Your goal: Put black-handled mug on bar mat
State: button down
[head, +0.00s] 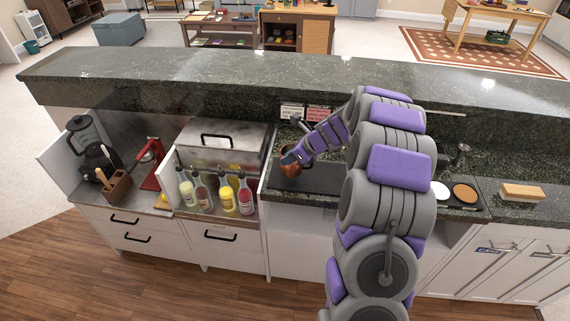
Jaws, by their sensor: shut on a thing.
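A copper-brown mug (290,168) is at my gripper (289,158), over the left end of the dark bar mat (318,181) on the counter. My gripper is shut on the mug. The fingers and the mug's handle are too small and too covered to make out. I cannot tell whether the mug's base touches the mat or hangs just above it. My arm hides the right part of the mat.
Left of the mat stand several sauce bottles (226,196) and a steel lidded box (217,145). A raised stone ledge (240,75) runs behind. Right of my arm are a round-welled tray (464,194) and a sponge-like block (522,192).

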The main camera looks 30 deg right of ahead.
jog(key=shift+w+d+f, duration=0.1)
jog(key=shift+w, duration=0.8)
jog(key=shift+w+d+f, duration=0.1)
jog(key=shift+w+d, duration=0.15)
jog(key=shift+w, duration=0.1)
notch_tip(320, 180, down, 4)
jog(key=shift+w+a+r+b, duration=0.1)
jog(key=shift+r+b, duration=0.15)
jog(key=shift+b, duration=0.85)
jog(key=shift+a, duration=0.1)
jog(key=shift+a+r, duration=0.1)
jog(key=c, duration=1.6)
grip_release()
jog(key=o, duration=0.5)
jog(key=shift+d, duration=0.25)
jog(key=shift+c, duration=0.2)
